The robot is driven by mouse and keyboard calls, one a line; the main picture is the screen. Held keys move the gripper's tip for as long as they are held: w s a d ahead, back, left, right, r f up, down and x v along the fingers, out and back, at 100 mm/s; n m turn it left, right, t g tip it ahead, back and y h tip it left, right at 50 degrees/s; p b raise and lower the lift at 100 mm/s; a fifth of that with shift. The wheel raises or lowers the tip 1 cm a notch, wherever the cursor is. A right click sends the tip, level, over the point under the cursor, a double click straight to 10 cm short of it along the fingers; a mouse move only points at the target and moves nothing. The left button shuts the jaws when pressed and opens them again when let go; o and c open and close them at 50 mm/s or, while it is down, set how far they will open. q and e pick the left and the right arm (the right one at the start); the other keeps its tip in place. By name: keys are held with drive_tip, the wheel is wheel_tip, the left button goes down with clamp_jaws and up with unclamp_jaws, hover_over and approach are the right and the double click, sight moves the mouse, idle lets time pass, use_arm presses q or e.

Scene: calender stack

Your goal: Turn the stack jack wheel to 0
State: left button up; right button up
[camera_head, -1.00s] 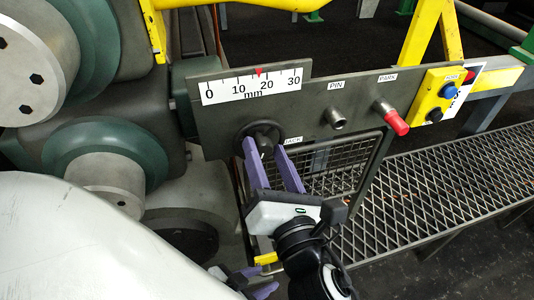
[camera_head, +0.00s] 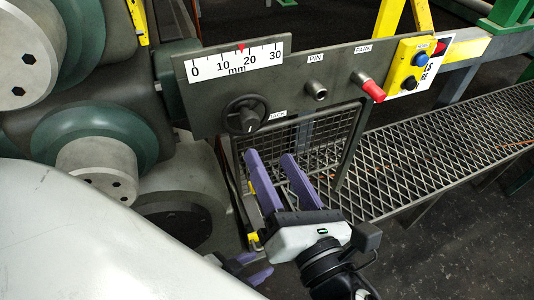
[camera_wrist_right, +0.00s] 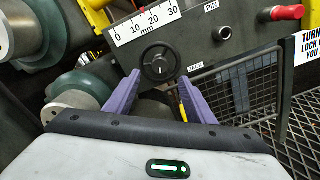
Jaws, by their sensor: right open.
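The jack wheel (camera_head: 245,116) is a dark round handwheel with a knob, on the grey panel beside the JACK label. It also shows in the right wrist view (camera_wrist_right: 159,63), centred ahead of the fingers. The white mm scale (camera_head: 235,60) runs from 0 to 30, and its red pointer (camera_head: 240,47) stands between 10 and 20, nearer 20. My right gripper (camera_head: 269,155) is open and empty, with purple fingers below and in front of the wheel, apart from it. My left gripper (camera_head: 266,260) is low in the head view, partly hidden, its fingers apart and empty.
A PIN knob (camera_head: 317,90), a red PARK knob (camera_head: 372,90) and a yellow button box (camera_head: 417,62) lie to the right. A mesh guard (camera_head: 315,140) hangs below the panel. Large rollers (camera_head: 95,165) stand at the left. A grating walkway (camera_head: 430,140) runs at the right.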

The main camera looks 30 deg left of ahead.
sight(253, 126)
drive_tip(key=shift+s+d, duration=0.15)
drive_tip(key=shift+f, duration=0.1)
drive_tip(key=w+d+f+m+g+y+b, duration=0.25)
drive_tip(key=w+m+g+y+b, duration=0.2)
drive_tip(key=m, duration=0.95)
drive_tip(key=shift+y, duration=0.35)
drive_tip(key=x, duration=0.3)
drive_tip(key=p+x, duration=0.1)
drive_tip(key=x, duration=0.3)
drive_tip(key=s+x, duration=0.1)
drive_tip(key=x, duration=0.2)
drive_tip(key=shift+w+a+f, duration=0.1)
drive_tip(key=shift+a+f, duration=0.1)
drive_tip(key=shift+a, duration=0.2)
drive_tip(key=shift+c, duration=0.3)
drive_tip(key=c, duration=1)
